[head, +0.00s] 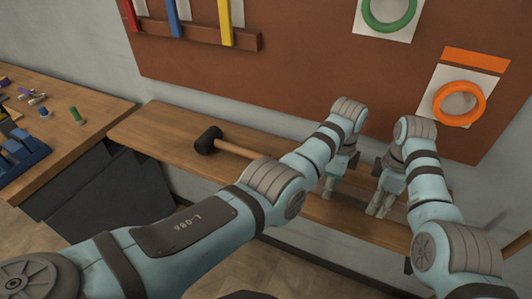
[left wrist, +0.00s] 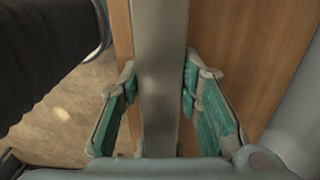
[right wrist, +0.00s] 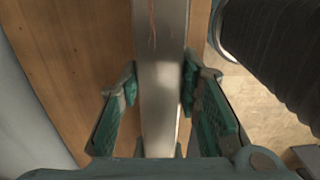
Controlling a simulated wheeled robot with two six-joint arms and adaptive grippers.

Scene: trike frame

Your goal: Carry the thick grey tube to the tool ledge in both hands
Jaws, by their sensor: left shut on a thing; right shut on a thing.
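The thick grey tube shows as a smooth metal bar through the middle of the left wrist view (left wrist: 161,75) and the right wrist view (right wrist: 161,80). My left gripper (left wrist: 160,88) is shut on it, with one finger on each side. My right gripper (right wrist: 160,88) is shut on it in the same way. In the head view both grippers hang side by side over the wooden tool ledge (head: 160,133), and the tube is mostly hidden there. Wood lies behind the tube in both wrist views. I cannot tell whether the tube touches the ledge.
A black-headed mallet (head: 208,140) lies on the ledge left of my grippers. A brown board (head: 300,60) with a tool rack and green and orange rings rises behind. A workbench (head: 95,120) with small parts stands at the left.

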